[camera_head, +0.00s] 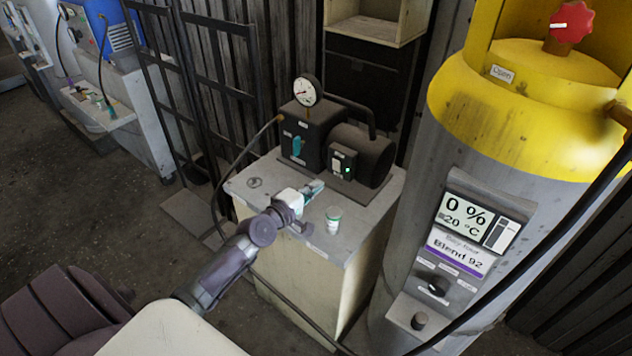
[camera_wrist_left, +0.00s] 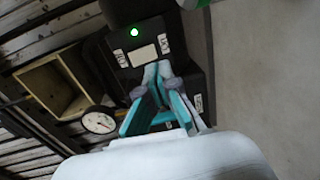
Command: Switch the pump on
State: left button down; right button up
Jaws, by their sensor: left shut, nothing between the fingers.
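The pump (camera_head: 340,142) is a dark motor unit with a round gauge (camera_head: 307,91) and a teal lever (camera_head: 297,146), standing on a grey-topped cabinet (camera_head: 377,203). A switch box (camera_head: 342,163) on its front carries a pale switch plate and a lit green lamp (camera_head: 347,170). The green lamp (camera_wrist_left: 134,32) also shows in the left wrist view, above a white plate (camera_wrist_left: 143,56). My left gripper (camera_head: 318,186) is shut and empty, in front of the pump and below the switch box. Its teal fingertips (camera_wrist_left: 158,70) point toward the box. I cannot tell whether they touch it. My right gripper is out of view.
A large grey and yellow cylinder (camera_head: 440,150) with a display stands close at right. A black hose (camera_head: 225,180) runs down the cabinet's left side. Open floor lies at left.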

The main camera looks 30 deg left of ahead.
pick_arm(q)
jog(key=shift+s+d+f, duration=0.1)
jog(key=shift+s+f, duration=0.2)
jog(key=shift+s, duration=0.2)
jog(key=s, duration=0.1)
jog(key=s+b, duration=0.1)
jog(key=s, duration=0.1)
jog(key=shift+s+f, duration=0.3)
jog(key=shift+f, duration=0.1)
jog(key=shift+s+a, duration=0.25)
jog(key=shift+s, duration=1.2)
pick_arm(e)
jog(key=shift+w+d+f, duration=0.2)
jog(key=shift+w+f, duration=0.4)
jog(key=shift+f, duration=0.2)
